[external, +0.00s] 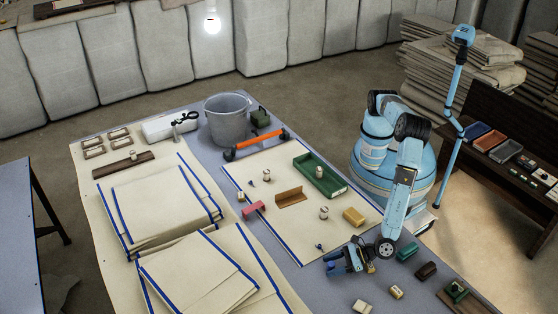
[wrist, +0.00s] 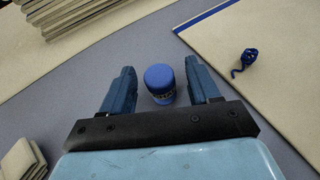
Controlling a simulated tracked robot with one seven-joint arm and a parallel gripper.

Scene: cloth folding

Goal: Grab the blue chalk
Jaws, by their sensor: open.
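The blue chalk (wrist: 160,78) is a short, upright blue cylinder with a dark patterned band low on its side. In the wrist view it stands on the grey-blue table between the two blue fingers of my gripper (wrist: 160,70). The gripper is open and holds nothing. In the external view my gripper (external: 335,263) is low over the table, near the front corner of the blue-edged cloth. I cannot make the chalk out clearly there.
A blue-edged cloth (wrist: 275,45) with a small blue tangle (wrist: 249,59) lies right in the wrist view. Layered cloth (wrist: 75,15) is at upper left and small beige pads (wrist: 22,160) at lower left. A green tray (external: 333,186) and yellow block (external: 354,216) lie beyond my gripper.

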